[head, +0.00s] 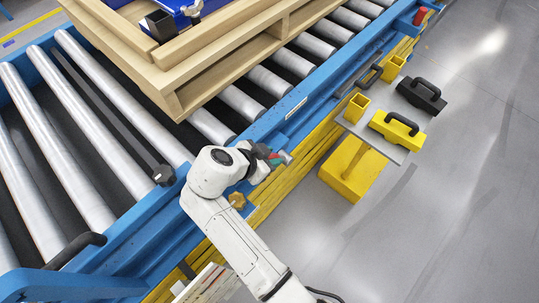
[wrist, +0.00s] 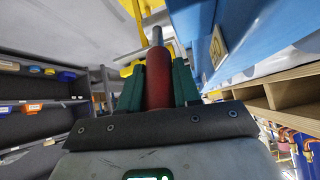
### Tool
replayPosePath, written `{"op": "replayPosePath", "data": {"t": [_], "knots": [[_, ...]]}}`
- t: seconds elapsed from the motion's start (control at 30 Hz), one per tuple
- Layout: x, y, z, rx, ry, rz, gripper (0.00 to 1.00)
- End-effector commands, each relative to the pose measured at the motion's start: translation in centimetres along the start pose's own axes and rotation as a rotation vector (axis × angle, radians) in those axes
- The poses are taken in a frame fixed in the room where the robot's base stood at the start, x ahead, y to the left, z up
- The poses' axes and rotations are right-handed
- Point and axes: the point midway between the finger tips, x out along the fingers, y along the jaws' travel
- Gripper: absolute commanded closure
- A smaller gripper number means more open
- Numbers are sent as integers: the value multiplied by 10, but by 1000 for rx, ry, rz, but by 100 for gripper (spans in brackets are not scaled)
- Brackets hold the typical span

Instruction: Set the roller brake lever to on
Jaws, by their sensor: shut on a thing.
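My gripper (head: 272,158) is beside the outer blue side rail of the roller conveyor. In the wrist view its green fingers (wrist: 158,88) are shut around a red handle (wrist: 157,80). A grey metal rod (wrist: 157,37) sticks out beyond the handle. In the head view only a bit of red and the grey rod end (head: 287,158) show past my wrist. I cannot tell whether the handle is the roller brake lever, or whether its rod joins the conveyor. No on or off marking is readable.
A wooden pallet (head: 215,62) lies on the rollers. A black bar with a knob (head: 163,175) lies between rollers. A yellow stand (head: 345,175) carries a yellow handled block (head: 397,130).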

Motion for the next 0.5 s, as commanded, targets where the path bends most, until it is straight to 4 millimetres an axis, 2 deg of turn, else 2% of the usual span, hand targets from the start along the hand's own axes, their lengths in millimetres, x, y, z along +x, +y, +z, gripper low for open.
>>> {"op": "replayPosePath", "data": {"t": [0.1, 0.5], "knots": [[0, 0, 0, 1, 1, 0, 100], [0, 0, -2, 2, -7, 2, 100]]}}
